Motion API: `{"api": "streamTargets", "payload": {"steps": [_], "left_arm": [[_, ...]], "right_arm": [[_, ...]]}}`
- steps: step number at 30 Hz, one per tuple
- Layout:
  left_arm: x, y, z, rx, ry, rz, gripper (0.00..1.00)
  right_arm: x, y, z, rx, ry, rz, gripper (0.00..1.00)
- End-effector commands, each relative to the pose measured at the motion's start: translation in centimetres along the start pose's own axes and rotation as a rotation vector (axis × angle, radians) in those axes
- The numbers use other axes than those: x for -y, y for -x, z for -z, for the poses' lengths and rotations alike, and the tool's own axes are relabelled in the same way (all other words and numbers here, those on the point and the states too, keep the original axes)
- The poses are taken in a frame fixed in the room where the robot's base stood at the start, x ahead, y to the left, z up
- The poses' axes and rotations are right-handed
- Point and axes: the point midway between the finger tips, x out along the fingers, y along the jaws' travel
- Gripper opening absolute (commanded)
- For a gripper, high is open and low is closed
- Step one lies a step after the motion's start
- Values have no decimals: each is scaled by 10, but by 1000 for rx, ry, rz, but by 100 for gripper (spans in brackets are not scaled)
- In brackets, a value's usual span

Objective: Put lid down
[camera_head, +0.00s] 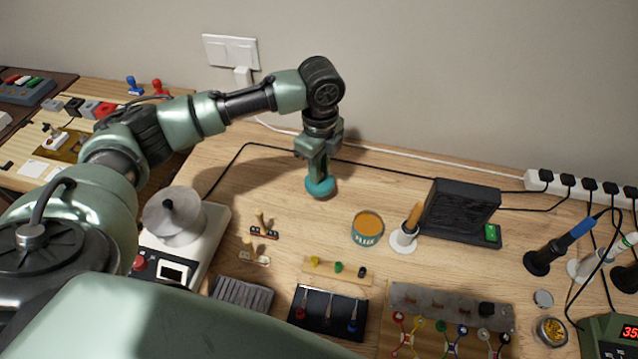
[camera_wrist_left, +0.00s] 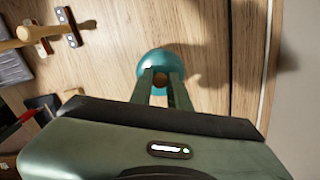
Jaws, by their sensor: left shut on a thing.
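The teal round lid (camera_head: 320,188) is at the back middle of the wooden workbench. My left gripper (camera_head: 316,172) points down at it and is shut on it from above. The wrist view also shows the lid (camera_wrist_left: 152,60) at the ends of my two fingers (camera_wrist_left: 160,78), with a brown knob between them. Whether the lid touches the bench or hangs just above it, I cannot tell. An open teal can (camera_head: 367,234) with orange content stands apart, to the right and nearer. My right gripper is not in view.
A soldering-type tool in a white stand (camera_head: 403,240) is right of the can, before a black box (camera_head: 460,209). A black cable (camera_head: 385,168) runs behind the lid. Bare wood surrounds the lid.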

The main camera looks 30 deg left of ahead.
Motion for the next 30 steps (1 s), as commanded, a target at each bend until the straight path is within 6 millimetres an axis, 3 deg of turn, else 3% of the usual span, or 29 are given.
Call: {"api": "streamTargets", "payload": {"steps": [10,23,24,26,30], "left_arm": [[0,-52,1,0,0,-2,0],[1,-59,0,0,0,-1,0],[1,-60,0,0,0,0,23],[1,-60,0,0,0,0,39],[1,-59,0,0,0,0,39]], "right_arm": [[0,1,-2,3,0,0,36],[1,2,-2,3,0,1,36],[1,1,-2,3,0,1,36],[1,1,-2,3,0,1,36],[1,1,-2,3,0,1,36]]}}
